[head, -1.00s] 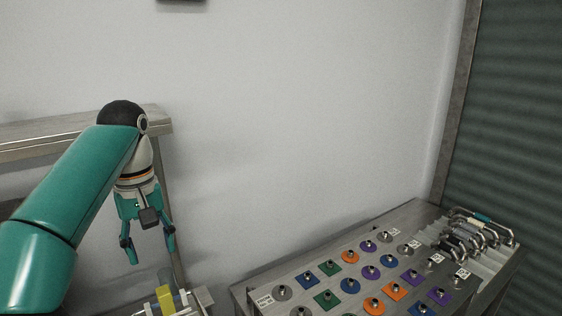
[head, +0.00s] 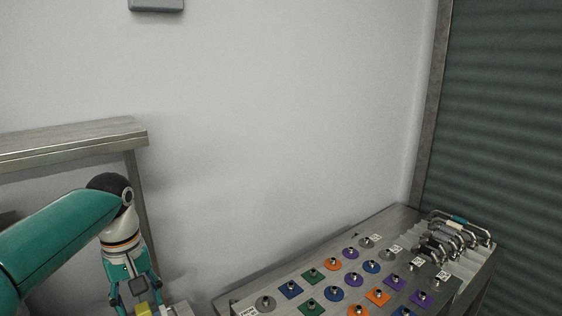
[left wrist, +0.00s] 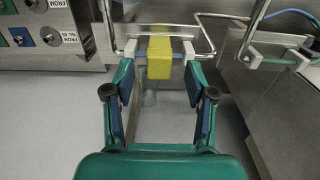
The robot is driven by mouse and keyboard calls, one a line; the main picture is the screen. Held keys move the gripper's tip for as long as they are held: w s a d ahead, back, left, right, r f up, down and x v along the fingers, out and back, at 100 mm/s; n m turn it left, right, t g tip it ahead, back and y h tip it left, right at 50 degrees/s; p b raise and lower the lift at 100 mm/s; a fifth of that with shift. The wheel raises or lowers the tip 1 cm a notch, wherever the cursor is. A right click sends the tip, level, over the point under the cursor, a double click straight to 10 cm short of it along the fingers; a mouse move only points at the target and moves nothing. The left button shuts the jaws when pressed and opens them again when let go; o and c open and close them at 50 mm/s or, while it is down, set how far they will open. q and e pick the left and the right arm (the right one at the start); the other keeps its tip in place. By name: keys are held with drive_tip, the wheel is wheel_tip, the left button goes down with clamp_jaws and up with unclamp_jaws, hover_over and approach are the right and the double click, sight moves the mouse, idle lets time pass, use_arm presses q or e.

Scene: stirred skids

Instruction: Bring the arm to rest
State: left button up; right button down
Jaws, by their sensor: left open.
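My left arm comes in from the left in the head view, and its gripper (head: 137,300) points down near the bottom edge, with its fingertips partly cut off. In the left wrist view the left gripper (left wrist: 158,75) is open, its two fingers apart. A yellow block (left wrist: 159,58) shows between and beyond the fingertips, beside a metal rail. I cannot tell if the fingers touch it. My right gripper is not in view.
A metal panel (head: 330,262) with several coloured connector plates stands at the right, with bent metal pipes (head: 458,236) at its far end. A metal shelf (head: 70,140) is at the left by the wall. A ribbed green shutter (head: 505,120) closes the right side.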

use_arm(q)
drive_tip(key=shift+s+f, duration=0.1)
drive_tip(key=shift+f, duration=1.25)
drive_tip(key=shift+f, duration=0.1)
